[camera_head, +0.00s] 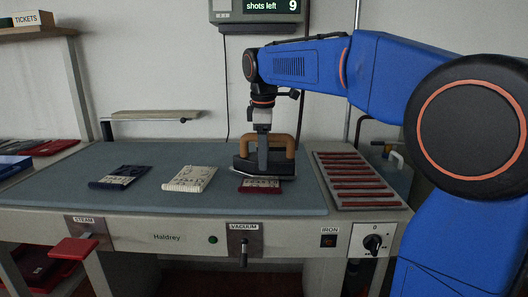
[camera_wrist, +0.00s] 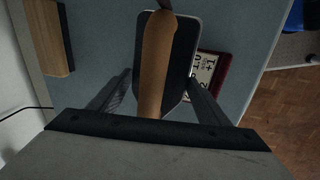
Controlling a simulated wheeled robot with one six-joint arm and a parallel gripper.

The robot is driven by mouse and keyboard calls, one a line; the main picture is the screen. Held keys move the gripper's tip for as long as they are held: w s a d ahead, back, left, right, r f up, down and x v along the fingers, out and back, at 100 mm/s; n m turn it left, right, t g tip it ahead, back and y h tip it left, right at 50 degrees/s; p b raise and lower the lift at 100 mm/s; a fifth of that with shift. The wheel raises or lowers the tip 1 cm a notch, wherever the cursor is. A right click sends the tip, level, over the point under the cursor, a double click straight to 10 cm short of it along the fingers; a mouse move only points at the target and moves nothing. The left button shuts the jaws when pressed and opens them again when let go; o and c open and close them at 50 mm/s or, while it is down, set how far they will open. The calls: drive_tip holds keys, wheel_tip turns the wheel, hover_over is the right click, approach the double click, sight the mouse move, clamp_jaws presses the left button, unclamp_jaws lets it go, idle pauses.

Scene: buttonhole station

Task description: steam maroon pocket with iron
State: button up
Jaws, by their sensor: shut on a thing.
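The iron (camera_head: 290,168), dark with a tan handle, is in my gripper (camera_head: 262,150). My gripper is shut on the handle, which also shows between the fingers in the wrist view (camera_wrist: 158,85). The maroon pocket (camera_head: 260,189) lies on the blue-grey board (camera_head: 130,205). The iron is over its back part in the head view, and its front part shows. In the wrist view the maroon pocket (camera_wrist: 222,76), with pale printing, sticks out beside the iron. I cannot tell whether the iron's sole touches it.
A cream pocket (camera_head: 190,179) and a navy pocket (camera_head: 119,177) lie to the left. A rack with red bars (camera_head: 352,180) stands right of the board. The front panel has a red steam paddle (camera_head: 74,249), a vacuum lever (camera_head: 243,250) and a knob (camera_head: 373,242).

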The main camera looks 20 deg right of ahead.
drive_tip(key=shift+f, duration=0.4)
idle(1.8)
drive_tip(key=shift+r, duration=0.1)
drive_tip(key=shift+r, duration=3.45)
